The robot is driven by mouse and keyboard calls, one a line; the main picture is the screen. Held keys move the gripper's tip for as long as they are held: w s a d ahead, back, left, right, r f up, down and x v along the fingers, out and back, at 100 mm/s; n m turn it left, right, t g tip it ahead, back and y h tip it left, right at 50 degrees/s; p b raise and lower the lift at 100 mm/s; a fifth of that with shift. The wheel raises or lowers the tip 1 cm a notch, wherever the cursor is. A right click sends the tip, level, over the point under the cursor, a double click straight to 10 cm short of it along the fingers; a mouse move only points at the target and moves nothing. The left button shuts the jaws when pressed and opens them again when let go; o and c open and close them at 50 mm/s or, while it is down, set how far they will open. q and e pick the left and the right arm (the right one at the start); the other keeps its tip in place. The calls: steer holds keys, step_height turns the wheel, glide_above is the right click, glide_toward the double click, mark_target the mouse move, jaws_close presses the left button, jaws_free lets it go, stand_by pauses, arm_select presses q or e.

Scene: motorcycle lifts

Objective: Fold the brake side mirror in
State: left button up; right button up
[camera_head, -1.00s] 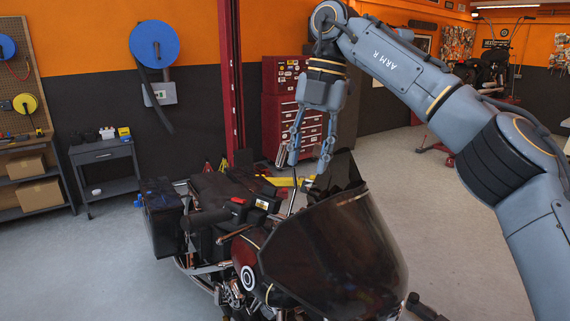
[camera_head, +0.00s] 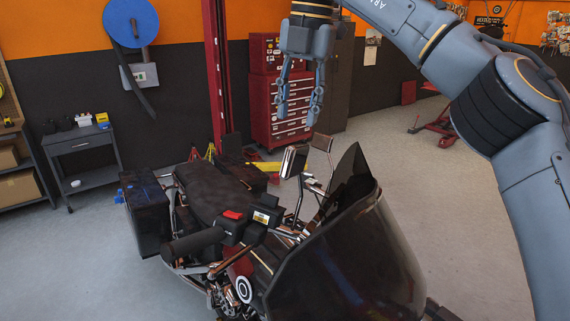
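The motorcycle (camera_head: 210,190) stands with its dark windshield (camera_head: 350,260) towards the lower right. A mirror (camera_head: 294,160) on a thin stem rises near the switch housing (camera_head: 266,214) of the nearer handlebar, whose grip (camera_head: 195,243) points left; it appears to be the brake side mirror. A second mirror shape (camera_head: 320,143) shows just right of it; its mount is unclear. My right gripper (camera_head: 297,116) points down above the mirrors, its fingers spread apart with nothing between them. It looks clear of the mirrors, though depth is hard to judge. My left gripper is not in view.
A red tool chest (camera_head: 277,105) and a red post (camera_head: 217,80) stand behind the motorcycle. A dark cart (camera_head: 80,145) is at the left by the wall. Grey floor (camera_head: 420,190) lies open to the right, partly behind my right arm.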

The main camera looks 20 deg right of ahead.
mark_target(295, 145)
steer(key=f, duration=0.2)
steer(key=s+f, duration=0.1)
steer(key=f, duration=0.1)
steer(key=f+p, duration=0.1)
steer(key=shift+s+a+f, duration=0.15)
steer(key=shift+a+f, duration=0.1)
steer(key=shift+f, duration=0.15)
steer(key=f, duration=0.1)
steer(key=w+f, duration=0.1)
steer(key=f, duration=0.1)
steer(key=shift+a+f+p, duration=0.2)
steer(key=shift+f+p, duration=0.1)
steer(key=shift+p, duration=0.1)
step_height(295, 145, down, 3)
steer(key=shift+w+a+r+p, duration=0.1)
steer(key=shift+a+p, duration=0.05)
steer(key=shift+p, duration=0.2)
steer(key=shift+f, duration=0.25)
steer(key=shift+c, duration=1.3)
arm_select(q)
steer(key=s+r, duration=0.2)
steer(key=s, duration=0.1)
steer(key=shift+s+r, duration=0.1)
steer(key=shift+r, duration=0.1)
arm_select(e)
jaws_close()
